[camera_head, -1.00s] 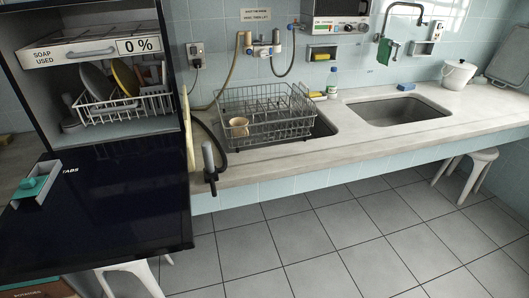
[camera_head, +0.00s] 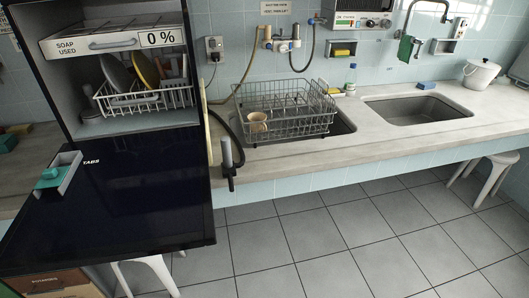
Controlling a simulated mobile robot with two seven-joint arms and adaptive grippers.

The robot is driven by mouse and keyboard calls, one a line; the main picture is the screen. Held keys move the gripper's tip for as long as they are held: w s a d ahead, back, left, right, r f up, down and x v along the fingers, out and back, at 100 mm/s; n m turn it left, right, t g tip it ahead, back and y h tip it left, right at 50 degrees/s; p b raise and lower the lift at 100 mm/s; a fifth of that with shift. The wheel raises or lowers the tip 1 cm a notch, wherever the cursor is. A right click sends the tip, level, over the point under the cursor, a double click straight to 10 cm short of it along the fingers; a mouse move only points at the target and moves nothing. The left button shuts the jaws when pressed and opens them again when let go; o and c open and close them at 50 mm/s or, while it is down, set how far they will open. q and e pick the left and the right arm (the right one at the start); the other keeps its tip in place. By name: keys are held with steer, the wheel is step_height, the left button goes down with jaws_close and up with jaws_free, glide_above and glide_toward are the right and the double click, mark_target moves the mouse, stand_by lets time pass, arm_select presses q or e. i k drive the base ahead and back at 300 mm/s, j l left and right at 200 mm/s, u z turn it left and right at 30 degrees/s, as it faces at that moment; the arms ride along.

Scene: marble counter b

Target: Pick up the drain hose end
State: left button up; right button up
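The drain hose end (camera_head: 227,153) is a grey upright cylinder with a black lower part, at the counter's front edge just right of the dishwasher. A black hose (camera_head: 240,125) curves behind it along the counter near the dish rack. Neither of my grippers shows in the head view, so nothing is seen touching the hose end.
The open dishwasher (camera_head: 110,195) with its lowered dark door stands at left. A wire dish rack (camera_head: 290,122) with a tan cup (camera_head: 257,122) sits over the near sink. The marble counter (camera_head: 350,143) is clear in front of it. White stools stand below.

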mark_target(228, 166)
steer(key=i+l+u, duration=0.25)
steer(key=i+l, duration=0.4)
steer(key=i+l+u, duration=0.2)
steer(key=i+l, duration=0.35)
steer(key=l, duration=0.2)
steer(key=k+l+u, duration=0.1)
steer(key=u, duration=0.3)
